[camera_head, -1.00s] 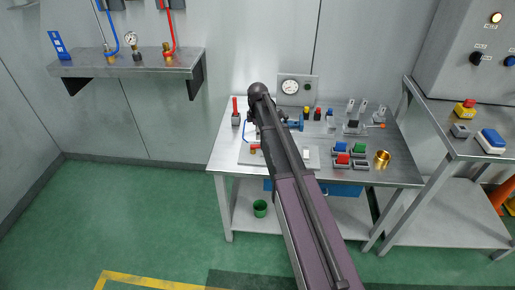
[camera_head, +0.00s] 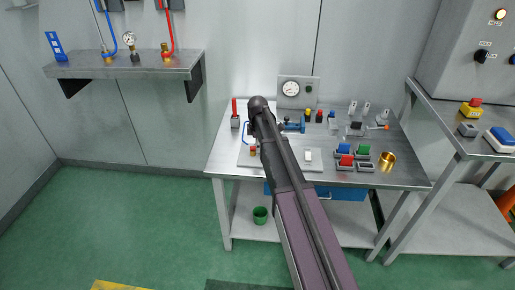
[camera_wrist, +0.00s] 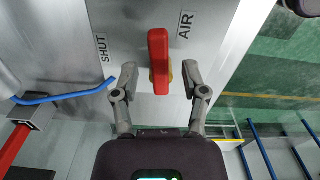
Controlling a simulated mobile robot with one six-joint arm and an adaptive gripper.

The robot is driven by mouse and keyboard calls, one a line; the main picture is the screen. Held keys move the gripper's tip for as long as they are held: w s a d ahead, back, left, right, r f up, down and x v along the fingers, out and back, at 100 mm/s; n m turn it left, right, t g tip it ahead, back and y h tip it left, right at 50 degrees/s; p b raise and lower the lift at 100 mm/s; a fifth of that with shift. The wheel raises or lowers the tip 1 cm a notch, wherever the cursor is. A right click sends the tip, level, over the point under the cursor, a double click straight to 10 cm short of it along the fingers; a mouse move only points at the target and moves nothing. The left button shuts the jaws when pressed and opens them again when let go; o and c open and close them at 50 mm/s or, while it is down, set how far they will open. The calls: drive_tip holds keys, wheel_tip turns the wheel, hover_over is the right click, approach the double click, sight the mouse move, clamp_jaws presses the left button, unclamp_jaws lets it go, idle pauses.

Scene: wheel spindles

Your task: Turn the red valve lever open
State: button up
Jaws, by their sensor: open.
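The red valve lever (camera_wrist: 159,60) stands in the middle of the wrist view, with a brass part showing beside it. It lies between the two fingertips of my gripper (camera_wrist: 159,77), which is open, with a finger on each side. The left finger shows a gap to the lever; the right one is close, and I cannot tell if it touches. A SHUT label (camera_wrist: 101,48) is left of the lever and an AIR label (camera_wrist: 186,25) right of it. In the head view my arm hides most of the lever; a small red part (camera_head: 252,147) shows over brass.
The metal workbench (camera_head: 225,160) holds a pressure gauge (camera_head: 291,89), coloured switches and a brass cup (camera_head: 387,161). A red upright handle (camera_head: 234,107) stands at the bench's left. A control cabinet is at right.

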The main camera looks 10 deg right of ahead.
idle(0.3)
clamp_jaws()
drive_tip(key=shift+s+m, duration=0.15)
drive_tip(key=shift+m, duration=0.75)
unclamp_jaws()
